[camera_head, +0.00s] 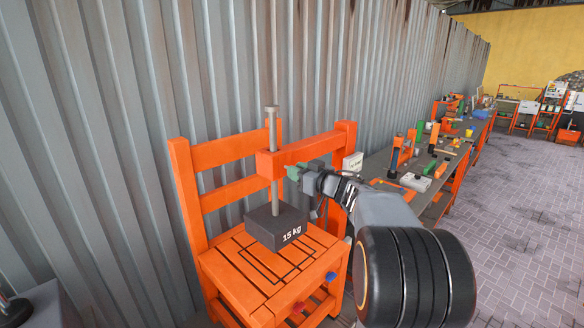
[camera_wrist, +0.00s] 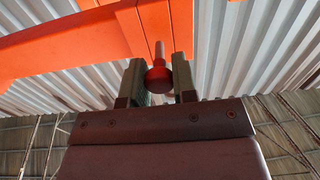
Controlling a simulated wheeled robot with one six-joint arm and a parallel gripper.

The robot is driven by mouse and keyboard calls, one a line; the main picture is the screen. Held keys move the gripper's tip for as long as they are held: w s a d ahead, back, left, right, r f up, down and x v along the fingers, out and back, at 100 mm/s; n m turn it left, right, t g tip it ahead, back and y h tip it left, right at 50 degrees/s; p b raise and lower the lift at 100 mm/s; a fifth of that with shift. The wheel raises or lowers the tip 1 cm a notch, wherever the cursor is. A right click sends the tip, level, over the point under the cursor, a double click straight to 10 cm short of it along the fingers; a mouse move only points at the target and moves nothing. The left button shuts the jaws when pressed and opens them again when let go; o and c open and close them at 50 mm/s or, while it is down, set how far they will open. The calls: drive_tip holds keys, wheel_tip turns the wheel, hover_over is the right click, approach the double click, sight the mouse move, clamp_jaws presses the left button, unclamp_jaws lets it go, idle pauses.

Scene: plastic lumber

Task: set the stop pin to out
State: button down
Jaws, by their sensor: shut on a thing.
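The stop pin shows in the wrist view as a red round knob (camera_wrist: 158,80) on a short metal shaft in front of the orange crossbeam (camera_wrist: 60,48). My gripper (camera_wrist: 159,72) is shut on the knob, with one finger on each side. Part of the shaft shows between the knob and the beam. In the head view my gripper (camera_head: 292,173) is at the front face of the crossbeam (camera_head: 312,151), and it hides the pin. A dark block marked 15 kg (camera_head: 270,230) is on a vertical metal rod (camera_head: 272,130) beneath the beam. It appears to be above the slatted base.
The orange stand's slatted base (camera_head: 245,277) has a black square outline, with a blue knob (camera_head: 330,276) and a red knob (camera_head: 298,307) at its front. A corrugated wall (camera_head: 100,120) is close behind. A long workbench (camera_head: 440,165) with several tools stands right; paved floor (camera_head: 530,200) is clear.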

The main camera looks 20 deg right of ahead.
drive_tip(key=shift+s+d, duration=0.1)
drive_tip(key=c, duration=1.4)
unclamp_jaws()
drive_tip(key=o, duration=0.3)
drive_tip(key=shift+s+d, duration=0.1)
drive_tip(key=shift+s, duration=0.1)
drive_tip(key=shift+o, duration=0.9)
drive_tip(key=shift+w, duration=0.1)
drive_tip(key=b+v, duration=0.2)
drive_tip(key=v, duration=1.1)
drive_tip(key=shift+s+b, duration=0.3)
drive_tip(key=shift+s, duration=0.1)
